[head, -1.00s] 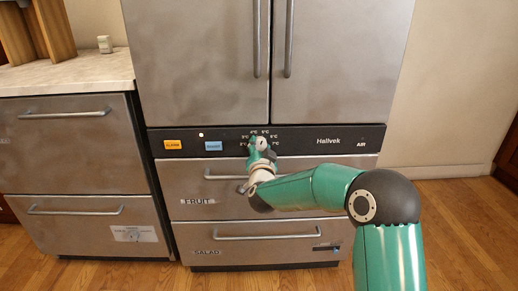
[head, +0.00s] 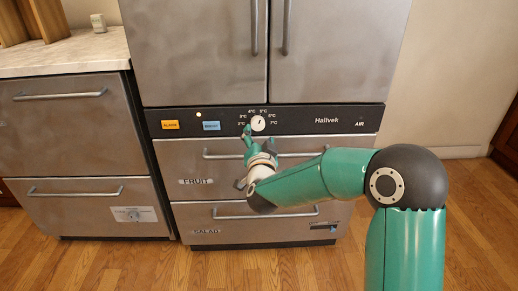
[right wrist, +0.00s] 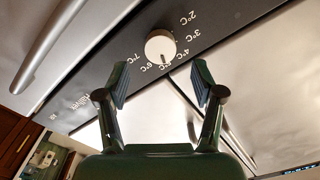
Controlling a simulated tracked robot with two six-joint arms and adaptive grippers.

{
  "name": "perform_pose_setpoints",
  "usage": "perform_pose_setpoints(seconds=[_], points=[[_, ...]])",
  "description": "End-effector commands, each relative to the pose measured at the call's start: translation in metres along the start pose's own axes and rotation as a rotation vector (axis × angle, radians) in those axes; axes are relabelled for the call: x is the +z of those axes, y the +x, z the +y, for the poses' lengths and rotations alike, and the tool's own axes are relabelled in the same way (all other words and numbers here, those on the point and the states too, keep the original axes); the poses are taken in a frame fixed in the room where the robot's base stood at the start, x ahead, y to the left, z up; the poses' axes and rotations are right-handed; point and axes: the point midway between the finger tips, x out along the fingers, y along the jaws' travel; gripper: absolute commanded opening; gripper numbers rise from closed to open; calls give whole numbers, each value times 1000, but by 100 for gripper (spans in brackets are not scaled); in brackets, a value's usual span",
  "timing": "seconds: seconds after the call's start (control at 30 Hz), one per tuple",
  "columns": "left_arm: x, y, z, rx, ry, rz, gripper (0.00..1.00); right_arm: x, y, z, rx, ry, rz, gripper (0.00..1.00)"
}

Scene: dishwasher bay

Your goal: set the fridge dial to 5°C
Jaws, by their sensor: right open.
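The fridge dial (head: 258,123) is a round white knob on the dark control strip, with temperature marks in an arc around it. Its small dark pointer leans to the upper right in the head view. In the right wrist view the dial (right wrist: 160,46) shows whole, its pointer toward the 5°C mark (right wrist: 166,65). My right gripper (head: 257,139) is just below the dial, open and empty. In the right wrist view its two fingers (right wrist: 161,80) stand wide apart, with the dial beyond their tips and clear of them. My left gripper is not in view.
The control strip (head: 290,120) also has an orange button (head: 170,125), a blue button (head: 211,126) and a small light (head: 199,115). The fruit drawer handle (head: 225,155) sticks out behind my wrist. Door handles (head: 254,28) hang above. The floor in front is clear.

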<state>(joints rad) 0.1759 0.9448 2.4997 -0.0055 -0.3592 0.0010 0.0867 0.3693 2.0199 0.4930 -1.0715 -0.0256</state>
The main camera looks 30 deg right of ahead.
Motion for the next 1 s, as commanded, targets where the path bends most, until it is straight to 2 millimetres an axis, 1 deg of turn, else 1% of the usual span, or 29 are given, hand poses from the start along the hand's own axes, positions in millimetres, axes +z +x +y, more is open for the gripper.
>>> perform_pose_setpoints(seconds=[0.03,0.1,0.2,0.33,0.47,0.93,1.0], points=[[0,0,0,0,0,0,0,0,-11,-2,-3,0,-2,67],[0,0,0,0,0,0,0,0,-25,-1,-3,-1,-2,67],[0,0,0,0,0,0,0,1,-40,-1,-2,0,-2,67],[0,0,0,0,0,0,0,1,-52,-1,-2,0,-1,67],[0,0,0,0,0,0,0,1,-56,0,-1,-1,0,67],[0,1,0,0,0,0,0,0,-56,1,1,-1,1,67],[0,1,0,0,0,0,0,5,-54,5,10,-7,-7,67]])
